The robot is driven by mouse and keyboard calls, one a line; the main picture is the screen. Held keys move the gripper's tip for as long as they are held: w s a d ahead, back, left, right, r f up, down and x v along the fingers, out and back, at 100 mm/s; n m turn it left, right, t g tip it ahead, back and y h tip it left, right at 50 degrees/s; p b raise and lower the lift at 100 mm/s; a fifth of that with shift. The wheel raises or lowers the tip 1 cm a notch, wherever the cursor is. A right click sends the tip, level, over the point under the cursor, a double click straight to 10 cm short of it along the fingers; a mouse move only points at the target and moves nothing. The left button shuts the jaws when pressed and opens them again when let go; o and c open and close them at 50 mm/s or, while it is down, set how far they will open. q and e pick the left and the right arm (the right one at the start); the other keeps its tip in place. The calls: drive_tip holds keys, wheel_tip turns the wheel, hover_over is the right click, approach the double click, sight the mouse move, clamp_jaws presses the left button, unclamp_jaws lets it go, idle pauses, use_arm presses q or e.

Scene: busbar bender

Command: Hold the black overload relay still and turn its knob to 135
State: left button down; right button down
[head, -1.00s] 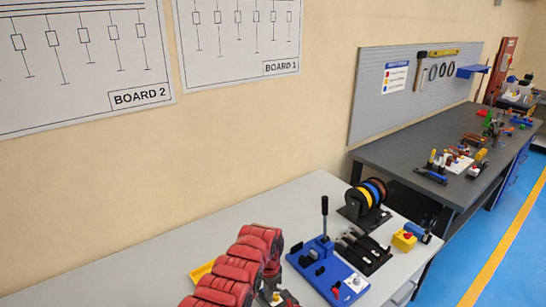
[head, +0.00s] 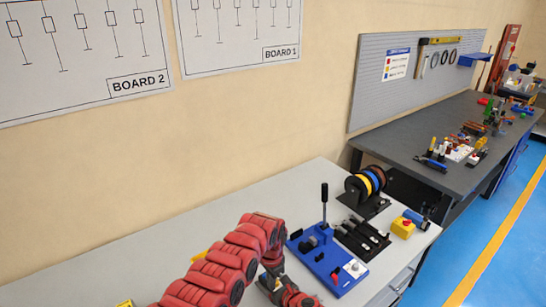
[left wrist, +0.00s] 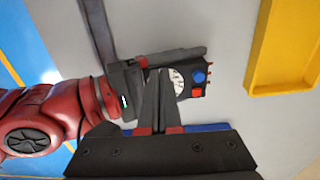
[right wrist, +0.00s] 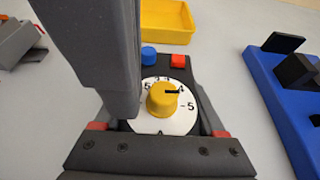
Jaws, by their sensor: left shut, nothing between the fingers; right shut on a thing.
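The black overload relay (right wrist: 196,92) stands on the grey bench in the right wrist view, with a white dial (right wrist: 156,124), a yellow knob (right wrist: 160,102), a blue button (right wrist: 149,56) and a red button (right wrist: 177,61). The knob's black mark points right, near the 4. My right gripper (right wrist: 162,117) is shut on the relay, one finger on each side. My left gripper (left wrist: 160,72) is shut and empty. Its fingers come down beside the knob, over the dial's left edge in the right wrist view. In the left wrist view they hide the knob; I cannot tell whether they touch it.
A yellow tray (right wrist: 167,28) lies behind the relay. A blue base (head: 330,262) with an upright black lever stands to the right. Wire spools (head: 366,186), a black rack (head: 362,238) and a yellow box (head: 402,228) are farther right.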

use_arm(q)
drive_tip(key=shift+s+d, duration=0.1)
drive_tip(key=shift+d, duration=0.05)
idle(0.6)
drive_tip(key=shift+s+a, duration=0.25)
drive_tip(key=shift+s, duration=0.05)
drive_tip(key=shift+r, duration=3)
drive_tip(key=shift+w+a+f, duration=0.1)
drive_tip(key=shift+w+f, duration=0.25)
drive_tip(key=shift+f, duration=0.65)
drive_tip(key=shift+w+a+f, duration=0.1)
drive_tip(key=shift+w+f, duration=0.25)
drive_tip(key=shift+f, duration=0.7)
drive_tip(key=shift+w+a+f, duration=0.1)
drive_tip(key=shift+w+f, duration=0.25)
drive_tip(key=shift+f, duration=0.65)
